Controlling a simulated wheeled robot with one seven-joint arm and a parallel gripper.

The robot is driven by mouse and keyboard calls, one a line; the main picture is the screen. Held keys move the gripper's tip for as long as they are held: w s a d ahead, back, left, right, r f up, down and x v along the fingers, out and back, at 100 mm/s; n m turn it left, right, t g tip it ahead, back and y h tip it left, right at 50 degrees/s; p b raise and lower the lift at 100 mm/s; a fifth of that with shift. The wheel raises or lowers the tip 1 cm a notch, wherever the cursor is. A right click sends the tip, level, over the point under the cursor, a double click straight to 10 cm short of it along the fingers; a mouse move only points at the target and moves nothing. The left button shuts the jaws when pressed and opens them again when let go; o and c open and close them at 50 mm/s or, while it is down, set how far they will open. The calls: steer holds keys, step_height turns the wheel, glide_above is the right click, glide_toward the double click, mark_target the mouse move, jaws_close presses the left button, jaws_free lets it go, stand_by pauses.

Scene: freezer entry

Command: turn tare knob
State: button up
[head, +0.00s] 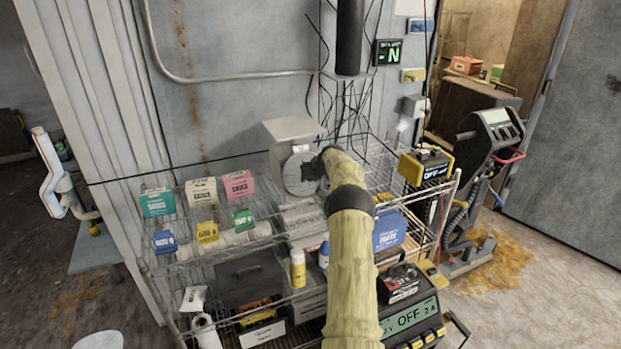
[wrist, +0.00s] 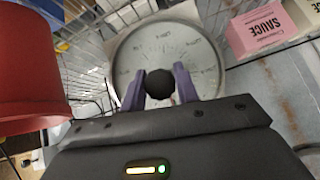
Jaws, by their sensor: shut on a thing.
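The scale (head: 291,135) stands on the top shelf of the wire rack, a grey box with a round dial face on its front. In the wrist view the dial (wrist: 168,45) is seen close up, with printed marks around it. The dark round tare knob (wrist: 160,84) is in front of the dial's middle. My gripper (wrist: 159,86) has its two purple fingers on either side of the knob, shut on it.
The wire rack (head: 205,255) holds several small boxes on the left, including a pink sauce box (head: 237,185). A yellow and black device (head: 426,165) stands at the right of the top shelf. A red object (wrist: 38,62) is at the left in the wrist view.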

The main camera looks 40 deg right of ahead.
steer(key=shift+f, duration=0.1)
steer(key=o, duration=1)
steer(key=shift+c, duration=0.2)
steer(key=b+v, duration=0.5)
steer(key=v, duration=1.2)
steer(key=shift+r, duration=0.25)
steer(key=shift+a, duration=0.1)
